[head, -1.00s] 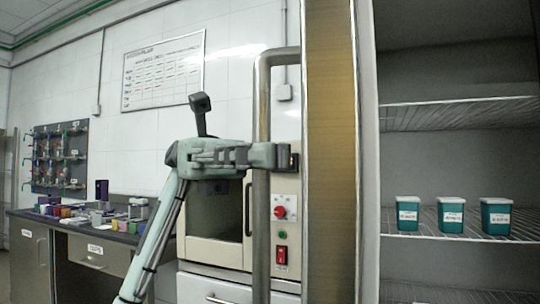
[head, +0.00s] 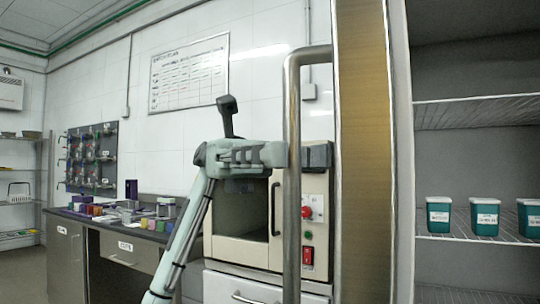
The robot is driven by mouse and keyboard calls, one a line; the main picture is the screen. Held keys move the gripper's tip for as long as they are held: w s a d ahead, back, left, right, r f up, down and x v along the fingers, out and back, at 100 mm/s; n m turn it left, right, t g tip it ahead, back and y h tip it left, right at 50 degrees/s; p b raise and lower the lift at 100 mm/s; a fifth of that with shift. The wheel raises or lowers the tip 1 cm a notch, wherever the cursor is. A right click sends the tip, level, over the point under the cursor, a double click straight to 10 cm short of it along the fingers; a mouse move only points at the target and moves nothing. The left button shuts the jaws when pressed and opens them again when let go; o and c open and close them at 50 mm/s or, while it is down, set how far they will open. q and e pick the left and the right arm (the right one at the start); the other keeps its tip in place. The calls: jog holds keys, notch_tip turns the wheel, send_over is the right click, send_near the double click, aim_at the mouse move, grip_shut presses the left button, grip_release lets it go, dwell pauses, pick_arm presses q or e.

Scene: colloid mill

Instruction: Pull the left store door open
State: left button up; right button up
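The left store door (head: 362,160) stands open and shows nearly edge-on, as a tall golden-brown strip with a pale metal edge. Its long grey bar handle (head: 292,230) stands out on the left side of the door. My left gripper (head: 318,155) is at the upper part of this bar, with its fingers across it and the dark fingertip close to the door. It looks shut on the bar; part of the grip is hidden. My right gripper is not in view.
Right of the door, the open store shows wire shelves (head: 480,112) and several teal tubs (head: 484,217). A cream oven-like cabinet (head: 240,235) stands behind the handle. A bench (head: 130,238) with small items is at the left, with open floor beyond.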

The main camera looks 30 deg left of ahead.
pick_arm(q)
jog(key=v, duration=1.1)
